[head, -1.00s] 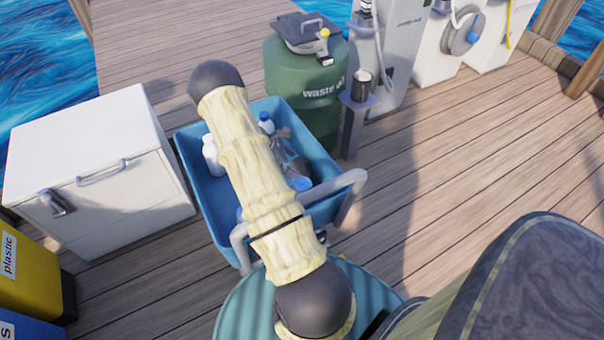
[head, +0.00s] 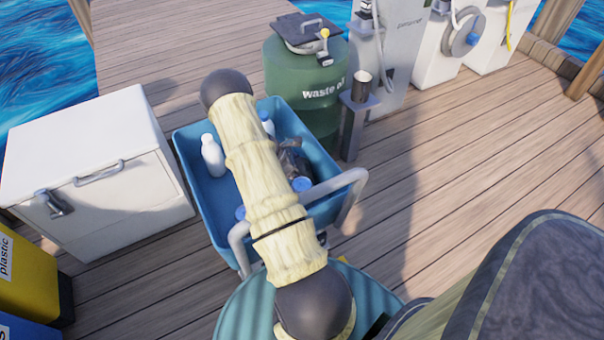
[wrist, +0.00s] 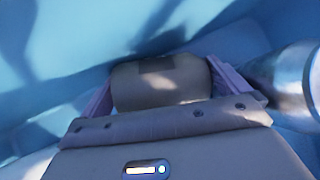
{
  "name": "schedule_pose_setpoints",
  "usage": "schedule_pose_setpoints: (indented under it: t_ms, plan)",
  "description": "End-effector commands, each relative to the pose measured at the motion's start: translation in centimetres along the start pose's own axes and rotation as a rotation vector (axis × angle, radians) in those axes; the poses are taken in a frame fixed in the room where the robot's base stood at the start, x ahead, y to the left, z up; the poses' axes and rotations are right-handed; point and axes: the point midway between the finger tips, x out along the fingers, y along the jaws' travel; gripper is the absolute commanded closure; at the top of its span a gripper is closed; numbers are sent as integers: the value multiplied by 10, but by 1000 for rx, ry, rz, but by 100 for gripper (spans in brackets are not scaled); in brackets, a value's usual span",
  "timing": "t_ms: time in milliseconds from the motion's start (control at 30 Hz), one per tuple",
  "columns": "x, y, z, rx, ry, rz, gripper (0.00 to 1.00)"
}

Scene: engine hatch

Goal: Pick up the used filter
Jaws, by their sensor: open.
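In the wrist view my gripper (wrist: 162,78) is open, its two purple-grey fingers apart against a blue surface. A rounded grey-beige block with a dark patch shows between them; I cannot tell if it is part of the gripper. A shiny metallic cylinder (wrist: 288,82), possibly the used filter, lies to the right of the right finger, cut off by the frame edge.

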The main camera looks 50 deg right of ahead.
Motion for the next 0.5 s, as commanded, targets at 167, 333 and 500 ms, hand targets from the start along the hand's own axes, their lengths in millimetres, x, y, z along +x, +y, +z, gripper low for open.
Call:
schedule_pose_setpoints:
  t_ms: [167,333,500]
  plan:
    - [0,0,0,0,0,0,0]
    - [0,0,0,0,0,0,33]
    - [0,0,1,2,0,-1,36]
